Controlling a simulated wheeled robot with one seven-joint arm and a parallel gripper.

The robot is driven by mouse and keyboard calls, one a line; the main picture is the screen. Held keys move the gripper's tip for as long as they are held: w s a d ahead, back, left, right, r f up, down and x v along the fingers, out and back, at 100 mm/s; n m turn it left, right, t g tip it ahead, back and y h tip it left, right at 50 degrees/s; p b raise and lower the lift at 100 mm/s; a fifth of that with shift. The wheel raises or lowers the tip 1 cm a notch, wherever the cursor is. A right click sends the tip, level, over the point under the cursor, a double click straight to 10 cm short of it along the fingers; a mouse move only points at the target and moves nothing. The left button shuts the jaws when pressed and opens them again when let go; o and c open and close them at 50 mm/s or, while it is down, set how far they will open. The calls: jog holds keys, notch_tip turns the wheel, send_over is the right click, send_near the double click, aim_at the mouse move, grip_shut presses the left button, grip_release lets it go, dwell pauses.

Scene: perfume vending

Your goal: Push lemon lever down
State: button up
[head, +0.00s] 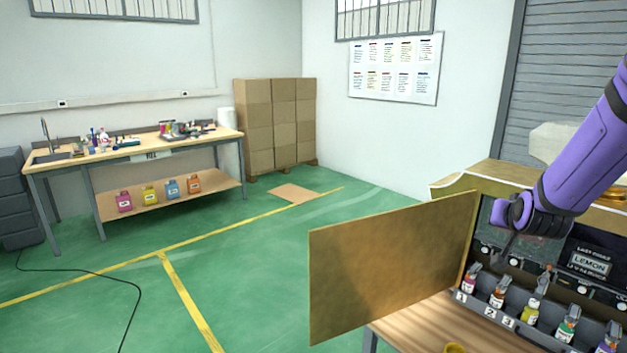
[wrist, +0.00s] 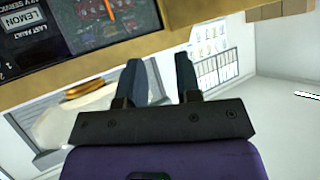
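The vending machine (head: 458,185) stands at the right of the head view with its door open. Below is a row of bottles with spray-type tops, including a yellow bottle (head: 530,313). A grey lever-like part (head: 543,283) stands above the yellow bottle; I cannot tell for sure which lever is lemon's. My gripper (wrist: 158,72) is open and empty in the wrist view, with its two dark fingers apart. In the head view it is small and dark in front of the machine's upper panel, above the bottles.
The open wooden door (head: 392,265) juts out left of the machine. A wooden table (head: 425,322) carries the machine. Stacked cardboard boxes (head: 275,125) and a workbench (head: 135,150) with several coloured containers stand far back. The green floor (head: 245,265) between is mostly clear.

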jog(key=s+a+r+n+g+y, duration=0.2)
jog(key=s+a+r, duration=0.3)
jog(key=s, duration=0.5)
jog(key=s+a+r+n+g+y, duration=0.1)
jog(key=s+a+r+n+g, duration=0.1)
jog(key=s+a+r, duration=0.4)
jog(key=s, duration=0.4)
jog(key=shift+s+a+r+y, duration=0.15)
jog(key=shift+a+r+y, duration=0.1)
jog(key=shift+y, duration=0.15)
jog(key=s, duration=0.3)
jog(key=s+a+g, duration=0.1)
jog(key=s, duration=0.3)
jog(key=s+r+n+g, duration=0.1)
jog(key=s, duration=0.2)
jog(key=shift+s+a, duration=0.3)
jog(key=shift+s, duration=0.1)
jog(key=shift+w, duration=0.1)
